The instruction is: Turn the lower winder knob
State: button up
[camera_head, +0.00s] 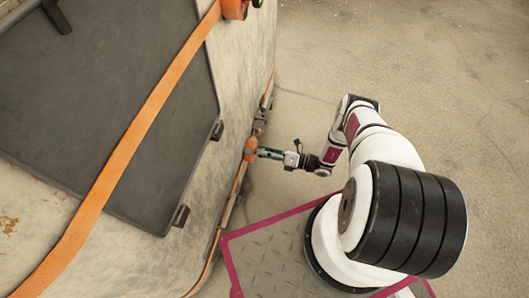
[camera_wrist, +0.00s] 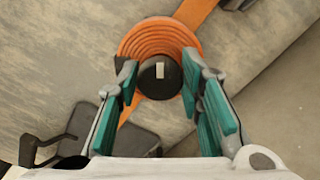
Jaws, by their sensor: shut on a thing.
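The lower winder is an orange ridged disc (camera_wrist: 158,36) with a round black knob (camera_wrist: 160,86) at its centre; the knob bears a small pale mark. In the head view the winder (camera_head: 250,149) is a small orange part on the side of the large pale body. My gripper (camera_wrist: 160,76) has teal-padded fingers on the left and right of the knob and is shut on it. In the head view my gripper (camera_head: 268,153) reaches left to the winder, and the knob is too small to make out there.
A large worn pale body (camera_head: 245,75) with a dark panel (camera_head: 110,90) fills the left. An orange strap (camera_head: 145,115) crosses it up to another orange winder part (camera_head: 235,9). Bare floor (camera_head: 420,70) lies right.

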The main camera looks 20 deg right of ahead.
jog(key=shift+d+m, duration=0.1)
jog(key=shift+m, duration=1.5)
jog(key=o, duration=1.1)
jog(key=shift+o, duration=0.2)
jog(key=v, duration=0.7)
jog(key=shift+d, duration=0.2)
jog(key=shift+s, duration=0.15)
